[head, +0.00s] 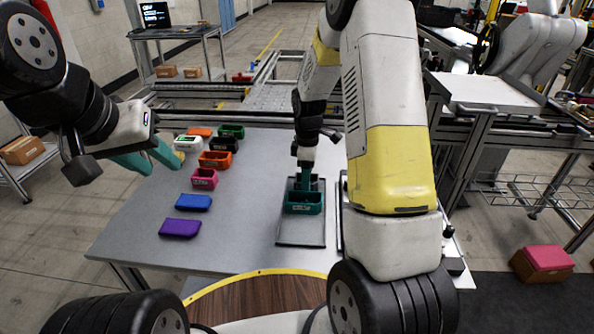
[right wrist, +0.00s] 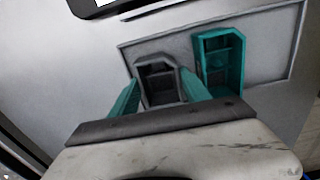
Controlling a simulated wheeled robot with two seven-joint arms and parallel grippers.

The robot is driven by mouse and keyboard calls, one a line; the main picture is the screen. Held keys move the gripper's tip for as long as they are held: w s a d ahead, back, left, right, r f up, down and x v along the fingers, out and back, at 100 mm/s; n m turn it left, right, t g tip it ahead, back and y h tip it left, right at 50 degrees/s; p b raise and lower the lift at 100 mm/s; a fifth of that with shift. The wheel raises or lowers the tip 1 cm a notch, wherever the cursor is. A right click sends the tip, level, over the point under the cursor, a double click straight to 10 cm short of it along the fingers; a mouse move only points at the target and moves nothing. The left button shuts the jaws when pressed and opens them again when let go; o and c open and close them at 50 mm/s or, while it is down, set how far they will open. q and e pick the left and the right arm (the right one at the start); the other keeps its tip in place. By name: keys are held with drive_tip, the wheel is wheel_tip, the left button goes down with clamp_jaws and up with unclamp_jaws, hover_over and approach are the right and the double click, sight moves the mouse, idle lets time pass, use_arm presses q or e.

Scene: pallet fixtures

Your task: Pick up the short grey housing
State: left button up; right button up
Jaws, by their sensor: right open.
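The short grey housing (right wrist: 157,68) is an open-topped dark grey box in the right wrist view. It sits on the grey pallet plate (right wrist: 270,73), beside a teal housing (right wrist: 221,64). My right gripper (right wrist: 160,90) is open, with one teal finger on each side of the grey housing; I cannot tell whether they touch it. In the head view, my right gripper (head: 305,172) points down just behind the teal housing (head: 303,203), and the grey housing is partly hidden there. My left gripper (head: 157,161) is open and empty over the table's left side.
Several coloured housings stand on the table's left half, including a pink one (head: 204,179) and a black one (head: 223,144). A blue lid (head: 193,203) and a purple lid (head: 180,228) lie nearer. The table's front left is clear.

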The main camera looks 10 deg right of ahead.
drive_tip(key=shift+f, duration=0.25)
drive_tip(key=c, duration=1.1)
drive_tip(key=shift+r, duration=0.1)
